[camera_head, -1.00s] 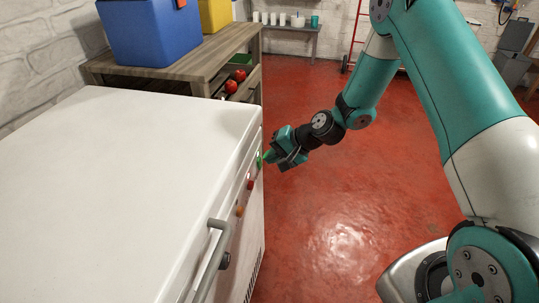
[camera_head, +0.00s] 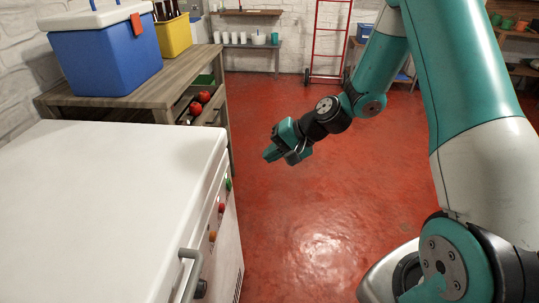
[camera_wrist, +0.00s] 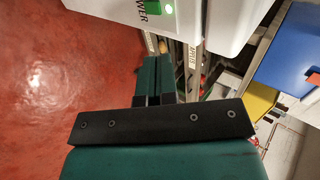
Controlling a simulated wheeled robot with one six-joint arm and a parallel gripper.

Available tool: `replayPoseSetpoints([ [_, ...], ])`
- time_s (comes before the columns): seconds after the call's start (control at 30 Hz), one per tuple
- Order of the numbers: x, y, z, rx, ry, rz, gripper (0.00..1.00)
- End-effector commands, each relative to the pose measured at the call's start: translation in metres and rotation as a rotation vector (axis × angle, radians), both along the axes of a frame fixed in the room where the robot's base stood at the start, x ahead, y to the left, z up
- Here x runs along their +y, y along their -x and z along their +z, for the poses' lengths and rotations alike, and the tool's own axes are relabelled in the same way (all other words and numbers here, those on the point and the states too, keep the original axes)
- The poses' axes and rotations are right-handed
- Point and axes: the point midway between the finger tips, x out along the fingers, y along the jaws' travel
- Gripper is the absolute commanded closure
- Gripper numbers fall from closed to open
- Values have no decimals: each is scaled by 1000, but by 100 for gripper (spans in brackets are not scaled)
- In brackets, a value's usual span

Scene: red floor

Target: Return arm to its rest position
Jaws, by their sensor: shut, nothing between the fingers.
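My arm reaches in from the right in the head view, with its elbow high and its forearm slanting down to the left. My gripper (camera_head: 272,154) is shut and empty over the red floor, to the right of the white chest freezer (camera_head: 95,190) and apart from it. In the wrist view my gripper (camera_wrist: 155,65) shows its two green fingers together, with nothing between them. The freezer's front also shows in the wrist view, with a lit green power button (camera_wrist: 153,7).
A wooden bench (camera_head: 185,72) behind the freezer holds a blue cooler (camera_head: 105,58) and a yellow box (camera_head: 172,36). Red items (camera_head: 200,101) sit on its lower level. A red hand truck (camera_head: 328,45) stands at the back wall. The middle floor (camera_head: 300,215) is clear.

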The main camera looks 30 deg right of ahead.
Motion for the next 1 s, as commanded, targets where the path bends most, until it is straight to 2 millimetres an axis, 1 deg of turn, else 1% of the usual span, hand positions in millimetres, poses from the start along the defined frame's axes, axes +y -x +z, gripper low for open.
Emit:
replayPoseSetpoints([
  [0.23, 0, 0, 0, 0, 0, 0, 100],
  [0.3, 2, 0, 3, -2, 3, 7, 100],
  [0.37, 7, 3, 13, -9, 15, 33, 100],
  [0.47, 28, 16, 49, -30, 66, 136, 100],
  [0.5, 39, 25, 69, -42, 96, 199, 100],
  [0.57, 58, 45, 102, -64, 151, 306, 100],
  [0.6, 70, 61, 124, -76, 189, 383, 100],
  [0.67, 86, 87, 156, -99, 250, 499, 100],
  [0.7, 94, 106, 175, -113, 289, 572, 100],
  [0.77, 104, 134, 202, -135, 346, 676, 100],
  [0.8, 109, 153, 217, -149, 382, 741, 100],
  [0.9, 113, 196, 248, -181, 460, 878, 100],
  [1.0, 112, 228, 267, -203, 518, 976, 100],
])
